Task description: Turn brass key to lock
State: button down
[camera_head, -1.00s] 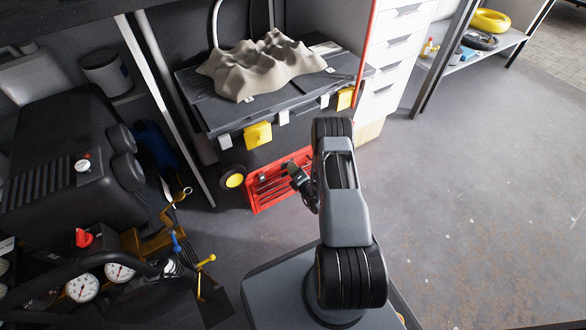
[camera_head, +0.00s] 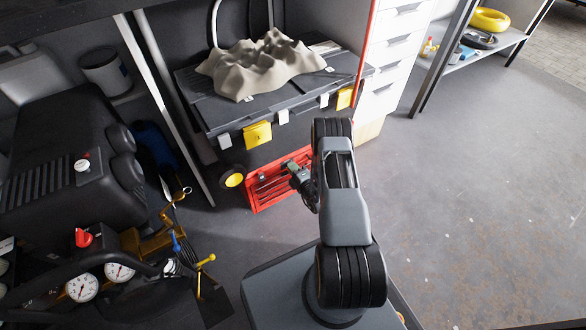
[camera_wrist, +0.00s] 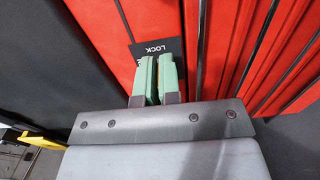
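A red tool chest (camera_head: 262,197) stands on the floor under the bench, and its red front fills much of the wrist view (camera_wrist: 215,45). A black label (camera_wrist: 155,48) reading LOCK is on that front, partly covered by my fingers. My gripper (camera_wrist: 158,80) has its two green fingers close together, pointing at the front. A thin brass-coloured sliver between them looks like the brass key (camera_wrist: 157,72); the rest of it and any keyhole are hidden. In the head view my gripper (camera_head: 296,172) is at the chest, small and dark.
A black case with yellow latches (camera_head: 258,134) carries a grey terrain model (camera_head: 262,66) above the chest. A compressor with gauges (camera_head: 82,287) stands at the left. White drawers (camera_head: 388,60) are behind. The floor at right is clear.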

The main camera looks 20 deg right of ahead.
jog(key=c, duration=1.3)
grip_release()
jog(key=s+p, duration=0.1)
jog(key=s, duration=0.3)
jog(key=s+d+p, duration=0.1)
jog(key=s, duration=0.4)
jog(key=s+p, duration=0.2)
jog(key=s, duration=0.2)
jog(key=shift+s+d, duration=0.25)
jog(key=shift+s, duration=0.1)
